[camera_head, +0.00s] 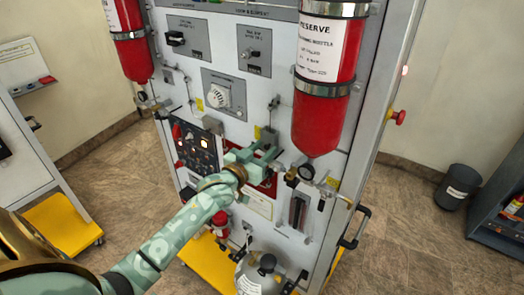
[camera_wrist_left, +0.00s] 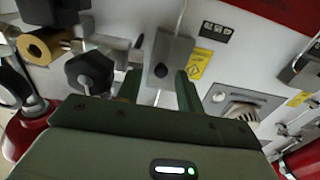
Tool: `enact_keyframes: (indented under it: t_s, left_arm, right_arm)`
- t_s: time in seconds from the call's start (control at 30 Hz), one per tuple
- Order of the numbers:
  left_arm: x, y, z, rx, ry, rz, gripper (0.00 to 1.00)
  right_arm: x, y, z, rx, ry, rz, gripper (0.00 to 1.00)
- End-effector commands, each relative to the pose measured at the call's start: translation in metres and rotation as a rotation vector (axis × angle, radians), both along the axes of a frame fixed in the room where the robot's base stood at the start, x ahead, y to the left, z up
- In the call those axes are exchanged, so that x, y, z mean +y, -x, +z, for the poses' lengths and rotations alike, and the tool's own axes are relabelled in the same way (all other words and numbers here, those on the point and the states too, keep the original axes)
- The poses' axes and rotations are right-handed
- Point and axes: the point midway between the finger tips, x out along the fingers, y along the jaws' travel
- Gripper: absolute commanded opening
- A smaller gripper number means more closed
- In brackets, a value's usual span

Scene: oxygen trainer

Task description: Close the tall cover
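My left gripper (camera_head: 262,153) reaches the middle of the white panel, its fingers spread. In the left wrist view, the two green fingertips (camera_wrist_left: 160,88) stand apart. A grey upright block (camera_wrist_left: 170,58) with a dark round spot and a thin rod shows between and just beyond them; it looks like the tall cover. I cannot tell whether a finger touches it. In the head view, a grey block (camera_head: 270,136) shows just above the gripper, beside a yellow label. Whether the cover is open or shut is unclear. My right gripper is out of view.
A red cylinder (camera_head: 324,120) hangs at the right of the panel, with a gauge (camera_head: 306,172) below. A black knob (camera_wrist_left: 90,72) sits close to the left gripper. A dial (camera_head: 218,96) is on the upper panel. A grey tank (camera_head: 262,275) stands below.

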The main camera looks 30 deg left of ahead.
Motion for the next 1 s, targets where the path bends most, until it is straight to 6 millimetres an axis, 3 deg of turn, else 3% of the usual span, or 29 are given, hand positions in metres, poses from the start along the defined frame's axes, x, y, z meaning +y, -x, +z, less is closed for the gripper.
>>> enact_keyframes:
  t_s: [0.27, 0.7, 0.83, 1.0]
  left_arm:
    - [0.001, 0.012, -0.002, 0.003, 0.000, 0.000, 0.37]
    - [0.007, 0.122, -0.004, 0.006, -0.001, -0.001, 0.37]
    - [0.009, 0.146, -0.003, 0.004, 0.000, -0.001, 0.37]
    - [0.010, 0.160, -0.002, 0.002, 0.000, -0.001, 0.37]
  right_arm:
    - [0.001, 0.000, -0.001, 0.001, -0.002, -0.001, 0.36]
    - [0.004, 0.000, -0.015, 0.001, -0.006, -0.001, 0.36]
    - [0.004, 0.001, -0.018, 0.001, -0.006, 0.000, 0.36]
    - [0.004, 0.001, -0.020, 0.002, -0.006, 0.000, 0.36]
